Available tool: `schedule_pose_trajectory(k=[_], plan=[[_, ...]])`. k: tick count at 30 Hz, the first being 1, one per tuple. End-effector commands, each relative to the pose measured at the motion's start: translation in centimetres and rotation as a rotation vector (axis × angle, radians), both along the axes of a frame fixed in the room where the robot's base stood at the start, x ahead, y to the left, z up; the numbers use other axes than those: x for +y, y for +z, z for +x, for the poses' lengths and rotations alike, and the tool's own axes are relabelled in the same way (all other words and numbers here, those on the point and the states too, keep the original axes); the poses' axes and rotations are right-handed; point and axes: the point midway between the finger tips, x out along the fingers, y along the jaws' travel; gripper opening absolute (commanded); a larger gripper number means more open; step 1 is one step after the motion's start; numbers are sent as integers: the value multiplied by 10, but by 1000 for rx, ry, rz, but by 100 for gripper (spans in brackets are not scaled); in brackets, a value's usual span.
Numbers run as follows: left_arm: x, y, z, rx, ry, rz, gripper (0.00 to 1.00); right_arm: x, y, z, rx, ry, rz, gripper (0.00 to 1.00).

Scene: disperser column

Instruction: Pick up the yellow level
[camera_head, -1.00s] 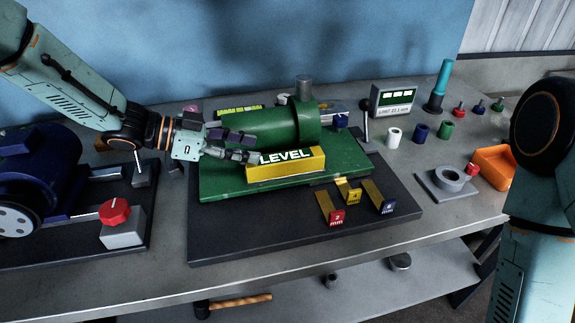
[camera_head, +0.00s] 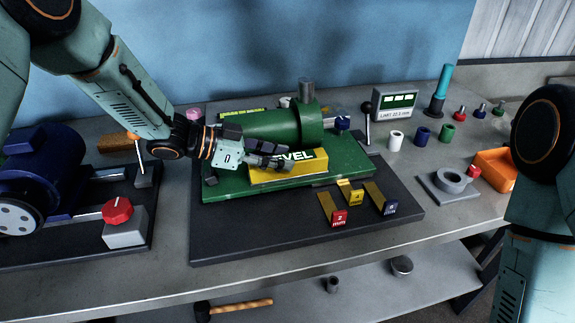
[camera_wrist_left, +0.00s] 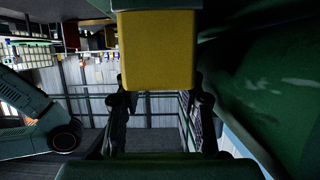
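The yellow level (camera_head: 290,173) lies on a green machine base (camera_head: 350,165), in front of a green cylinder (camera_head: 275,125). Its dark green top carries white lettering, partly hidden by my left gripper. My left gripper (camera_head: 280,157) is at the level's left part, its fingers reaching over it. In the left wrist view the level's yellow end (camera_wrist_left: 155,50) is straight ahead, between my spread fingers (camera_wrist_left: 161,95). I cannot tell whether the fingertips touch it. My right arm shows at the right edge of the head view; its gripper is out of view.
Red, yellow and blue tagged gauge blocks (camera_head: 350,193) lie on the dark mat (camera_head: 270,232) in front. A red-knobbed box (camera_head: 118,220) and a blue motor (camera_head: 40,180) stand left. A display box (camera_head: 395,103), small cylinders and an orange bin (camera_head: 497,168) are right.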

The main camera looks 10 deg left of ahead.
Motion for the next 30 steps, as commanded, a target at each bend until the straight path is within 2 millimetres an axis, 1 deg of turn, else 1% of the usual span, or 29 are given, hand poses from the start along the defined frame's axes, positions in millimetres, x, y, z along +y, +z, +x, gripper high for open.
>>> schedule_pose_trajectory(k=[1,2,12,20,23,26,30], plan=[[0,-1,0,2,-1,0,31,0,0,0,-1,0,0,0],[0,-1,0,2,-1,0,28,0,0,0,-1,0,0,0],[0,-1,-1,3,0,2,0,0,0,0,-1,0,0,0],[0,0,-1,1,-1,1,0,0,0,0,-1,0,0,0],[0,4,0,0,0,1,0,0,1,0,-1,0,0,0],[0,19,0,-2,0,0,0,0,3,0,-1,0,0,0],[0,48,0,-6,0,0,0,0,8,0,-1,0,0,0]])
